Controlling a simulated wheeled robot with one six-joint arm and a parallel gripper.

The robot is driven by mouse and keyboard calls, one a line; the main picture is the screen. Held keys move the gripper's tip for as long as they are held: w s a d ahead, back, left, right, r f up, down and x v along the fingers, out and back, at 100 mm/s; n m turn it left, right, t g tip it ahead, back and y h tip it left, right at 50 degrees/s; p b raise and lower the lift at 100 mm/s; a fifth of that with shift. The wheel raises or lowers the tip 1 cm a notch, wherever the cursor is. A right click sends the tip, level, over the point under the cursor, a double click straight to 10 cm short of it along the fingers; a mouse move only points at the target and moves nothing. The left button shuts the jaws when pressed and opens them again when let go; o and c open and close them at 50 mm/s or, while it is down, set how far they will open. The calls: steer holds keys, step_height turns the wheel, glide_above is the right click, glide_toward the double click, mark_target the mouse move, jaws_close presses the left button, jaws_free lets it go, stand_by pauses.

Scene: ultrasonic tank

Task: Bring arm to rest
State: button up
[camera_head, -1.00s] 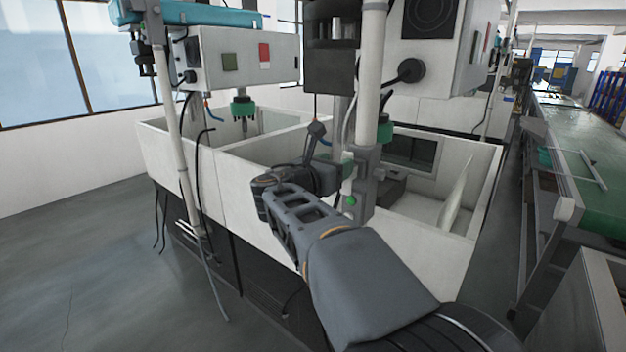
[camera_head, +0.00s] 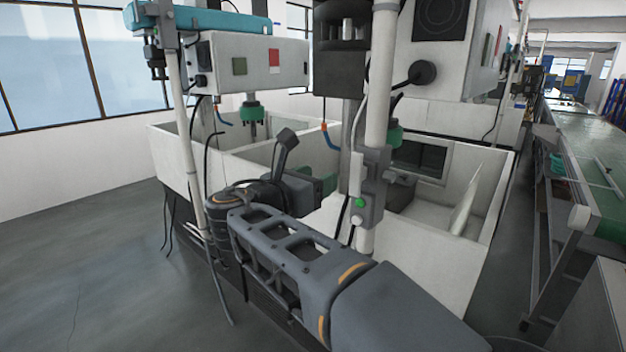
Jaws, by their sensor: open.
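My dark grey arm (camera_head: 285,245) reaches from the lower right up to the middle of the picture. My gripper (camera_head: 318,190), at the arm's far end, is open, over the front part of the white tanks. A dark upright piece stands up from the wrist. The fingers are mostly hidden behind the wrist, and I see nothing held.
White tanks (camera_head: 470,265) stand in front of me, with upright poles (camera_head: 378,90) and a control box (camera_head: 250,62) above them. A pole with a green button (camera_head: 360,202) is close beside my arm. A green conveyor (camera_head: 590,150) runs along the right. The floor at left is clear.

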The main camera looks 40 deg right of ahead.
stand_by(0.3)
steer(key=s+a+f+m+y, duration=0.1)
steer(key=a+f+m+y, duration=0.2)
steer(key=f+m+y, duration=0.45)
steer(key=a+f+m+y, duration=0.2)
steer(key=f+m, duration=0.2)
steer(key=f, duration=0.6)
steer(key=s+a+f+m+y, duration=0.6)
steer(key=a+f+m+y, duration=0.2)
steer(key=a+f+m, duration=0.1)
steer(key=shift+a, duration=0.65)
steer(key=shift+m, duration=0.25)
